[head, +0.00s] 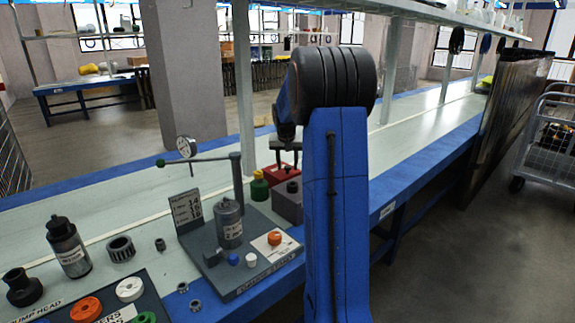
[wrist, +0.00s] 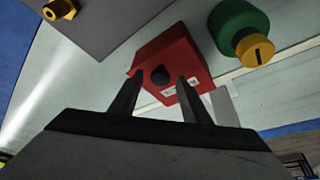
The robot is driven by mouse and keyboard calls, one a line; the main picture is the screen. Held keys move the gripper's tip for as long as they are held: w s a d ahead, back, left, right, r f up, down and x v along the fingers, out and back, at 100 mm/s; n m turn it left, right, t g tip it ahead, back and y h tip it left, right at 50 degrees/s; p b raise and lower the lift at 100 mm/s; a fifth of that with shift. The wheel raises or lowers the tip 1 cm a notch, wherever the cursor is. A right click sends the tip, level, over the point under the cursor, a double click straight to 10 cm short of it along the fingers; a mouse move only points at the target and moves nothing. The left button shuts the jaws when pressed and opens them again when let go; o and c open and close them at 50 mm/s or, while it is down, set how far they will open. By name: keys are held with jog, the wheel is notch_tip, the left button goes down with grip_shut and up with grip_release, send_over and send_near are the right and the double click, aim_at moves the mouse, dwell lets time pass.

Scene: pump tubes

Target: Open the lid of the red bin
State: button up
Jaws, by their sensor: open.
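The red bin (head: 284,172) sits on the bench in the head view, beneath my gripper (head: 286,158) and partly hidden by my arm. In the wrist view, the red bin (wrist: 187,60) shows a black knob (wrist: 160,75) and a white label. Its lid looks shut. My gripper (wrist: 158,78) is open, with its two dark fingers apart. In the wrist view the knob appears between the fingertips. I cannot tell how far the fingers are from it, and I see no clear contact.
A green container (head: 259,188) stands left of the red bin; in the wrist view a green container (wrist: 236,25) with a yellow cap is close beside it. A grey box (head: 288,204) stands in front.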

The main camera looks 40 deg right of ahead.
aim_at(283, 172)
jog(key=shift+c, duration=0.4)
grip_shut()
jog(key=shift+w+r+n+g, duration=0.15)
jog(key=shift+w+r+g, duration=0.5)
jog(key=shift+r+g, duration=0.25)
jog(key=shift+w+r+n+g, duration=0.15)
jog(key=shift+w+r+g, duration=0.55)
jog(key=shift+g, duration=0.3)
jog(key=shift+w+r+g, duration=1.35)
jog(key=shift+w+g, duration=0.1)
jog(key=shift+g, duration=0.45)
